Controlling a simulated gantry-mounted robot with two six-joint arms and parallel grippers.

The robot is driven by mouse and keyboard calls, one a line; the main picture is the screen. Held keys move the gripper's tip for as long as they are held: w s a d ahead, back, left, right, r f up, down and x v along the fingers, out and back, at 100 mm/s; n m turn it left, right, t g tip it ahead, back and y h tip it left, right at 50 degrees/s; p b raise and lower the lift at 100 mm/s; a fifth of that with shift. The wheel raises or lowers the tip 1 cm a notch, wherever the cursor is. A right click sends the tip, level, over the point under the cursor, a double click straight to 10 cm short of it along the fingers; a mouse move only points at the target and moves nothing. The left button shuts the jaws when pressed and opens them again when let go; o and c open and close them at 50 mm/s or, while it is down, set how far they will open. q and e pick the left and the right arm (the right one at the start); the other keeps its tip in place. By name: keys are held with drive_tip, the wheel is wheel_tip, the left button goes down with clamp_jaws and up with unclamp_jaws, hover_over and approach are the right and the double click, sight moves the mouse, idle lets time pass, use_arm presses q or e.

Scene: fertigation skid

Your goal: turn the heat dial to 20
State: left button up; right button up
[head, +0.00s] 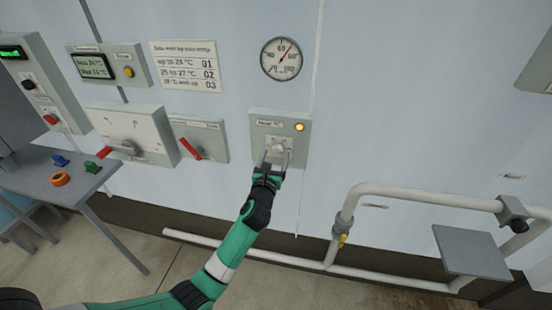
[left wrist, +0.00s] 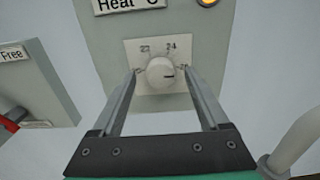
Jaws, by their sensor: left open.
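The heat dial (left wrist: 160,72) is a round pale knob on a square scale plate, on a grey box (head: 262,129) labelled "Heat" on the wall. A dark mark on the knob points right. My left gripper (head: 276,158) is open, its two fingers (left wrist: 160,88) reaching toward the box on either side of the knob. Whether they touch it I cannot tell. My right gripper is not in view.
An orange lamp (head: 299,127) is lit on the heat box. Left of it is a box with a red lever (head: 190,149). A round gauge (head: 282,58) hangs above. White pipes (head: 420,197) run at the lower right. A table (head: 62,185) stands at left.

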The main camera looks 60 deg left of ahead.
use_arm(q)
drive_tip(key=shift+w+a, duration=0.4)
drive_tip(key=shift+a, duration=0.1)
clamp_jaws()
